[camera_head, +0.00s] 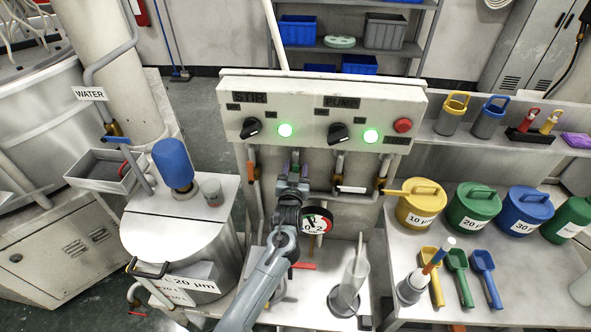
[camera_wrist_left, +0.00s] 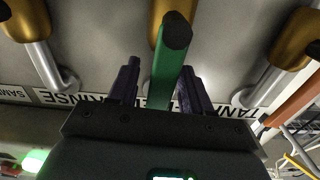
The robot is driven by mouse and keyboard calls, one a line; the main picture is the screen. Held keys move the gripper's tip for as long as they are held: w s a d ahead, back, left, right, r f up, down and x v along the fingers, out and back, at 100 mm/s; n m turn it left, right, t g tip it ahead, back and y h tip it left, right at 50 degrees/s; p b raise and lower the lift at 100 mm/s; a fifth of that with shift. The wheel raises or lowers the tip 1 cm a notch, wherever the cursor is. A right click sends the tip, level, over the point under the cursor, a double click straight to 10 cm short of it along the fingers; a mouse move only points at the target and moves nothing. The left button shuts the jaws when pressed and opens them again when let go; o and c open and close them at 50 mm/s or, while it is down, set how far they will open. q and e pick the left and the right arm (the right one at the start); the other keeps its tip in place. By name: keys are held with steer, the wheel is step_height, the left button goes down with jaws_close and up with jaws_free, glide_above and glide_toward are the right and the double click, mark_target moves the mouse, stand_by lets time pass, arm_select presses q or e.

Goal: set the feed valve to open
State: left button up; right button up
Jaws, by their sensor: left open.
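A valve with a brass body and a green lever handle (camera_wrist_left: 168,65) stands in the middle of the left wrist view. Its black end cap points towards the camera. My left gripper (camera_head: 292,178) is open in front of the pipes under the control panel; its purple fingers (camera_wrist_left: 158,92) stand on either side of the green handle. I cannot tell whether they touch it. The gripper hides much of this valve in the head view, and part of the label behind the handle, so I cannot read "feed" there. My right gripper is not in view.
The control panel (camera_head: 322,92) with STIR and PUMP knobs and two lit green lamps is above the gripper. Other brass valves (camera_wrist_left: 290,42) flank the green handle. A round gauge (camera_head: 316,221) is just right of the gripper; a clear cylinder (camera_head: 354,274) stands on the bench below.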

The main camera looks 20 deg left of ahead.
arm_select(q)
steer(key=v, duration=1)
steer(key=shift+s+p, duration=0.35)
steer(key=shift+p, duration=0.05)
steer(key=shift+d, duration=0.15)
